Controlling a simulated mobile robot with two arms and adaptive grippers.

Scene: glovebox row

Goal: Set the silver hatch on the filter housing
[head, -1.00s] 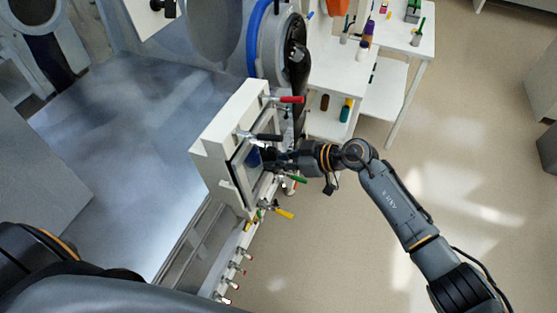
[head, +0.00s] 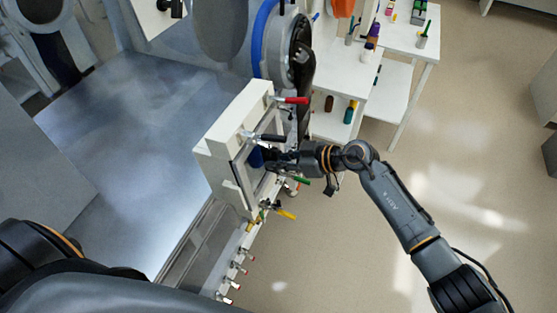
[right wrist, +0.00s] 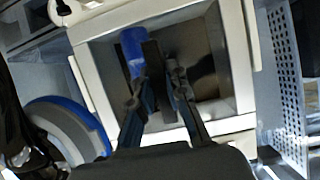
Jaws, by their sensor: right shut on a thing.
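The filter housing is the white square frame (head: 212,146) at the middle of the head view, with clamps that have red, black, green and yellow handles. My right gripper (right wrist: 158,82) is at its open face and shut on a dark bar, which looks like the handle of the silver hatch. The silver hatch (right wrist: 205,42) appears as a grey metal square within the white frame in the right wrist view. I cannot tell whether it is fully seated. A blue cylinder (right wrist: 133,48) shows beside the left finger. My left gripper is out of view.
A round port with a blue ring (head: 262,35) lies just above the housing. A white table (head: 405,40) with bottles stands at the upper right. Several small red-handled valves (head: 236,268) line the lower edge.

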